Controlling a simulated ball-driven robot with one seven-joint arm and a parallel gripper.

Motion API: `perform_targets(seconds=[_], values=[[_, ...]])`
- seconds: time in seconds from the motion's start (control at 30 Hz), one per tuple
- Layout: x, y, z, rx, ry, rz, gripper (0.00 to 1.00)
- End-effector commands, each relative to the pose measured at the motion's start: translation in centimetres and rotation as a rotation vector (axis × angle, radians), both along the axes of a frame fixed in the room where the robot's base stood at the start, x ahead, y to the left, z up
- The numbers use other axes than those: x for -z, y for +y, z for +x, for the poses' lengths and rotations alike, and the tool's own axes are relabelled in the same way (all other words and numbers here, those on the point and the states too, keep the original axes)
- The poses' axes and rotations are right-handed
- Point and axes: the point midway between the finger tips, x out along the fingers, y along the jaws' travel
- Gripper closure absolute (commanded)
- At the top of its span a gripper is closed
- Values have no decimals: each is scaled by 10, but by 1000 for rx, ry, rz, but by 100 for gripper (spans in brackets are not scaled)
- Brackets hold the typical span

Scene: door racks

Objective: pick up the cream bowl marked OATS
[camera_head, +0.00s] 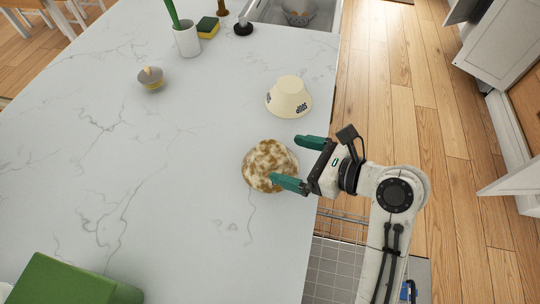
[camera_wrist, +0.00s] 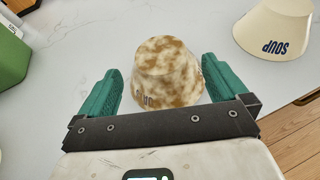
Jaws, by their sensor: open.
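A cream bowl with brown blotches (camera_head: 262,158) stands upside down near the counter's right edge. In the wrist view this blotched bowl (camera_wrist: 165,68) has dark letters low on its side, partly hidden and too unclear to read fully. My gripper (camera_head: 288,160) is open at the bowl's right side, one green finger near its lower right rim and the other beyond its upper right. In the wrist view the bowl stands between the fingers of my gripper (camera_wrist: 161,66). A plain cream bowl (camera_head: 288,95), also upside down, is farther back and reads SOUP in the wrist view (camera_wrist: 280,25).
A green box (camera_head: 65,283) is at the near left. A wire rack (camera_head: 335,268) is below the counter's right edge.

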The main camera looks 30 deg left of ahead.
Motion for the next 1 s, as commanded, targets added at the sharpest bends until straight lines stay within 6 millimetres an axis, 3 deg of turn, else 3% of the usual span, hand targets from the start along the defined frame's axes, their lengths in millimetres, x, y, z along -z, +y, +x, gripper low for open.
perform_targets(seconds=[0.23, 0.57, 1.0], values=[[11, 33, 2, -4, -1, -1, 0], [14, 38, 2, -1, -3, -1, 0], [14, 38, 2, -1, -2, -1, 42]])
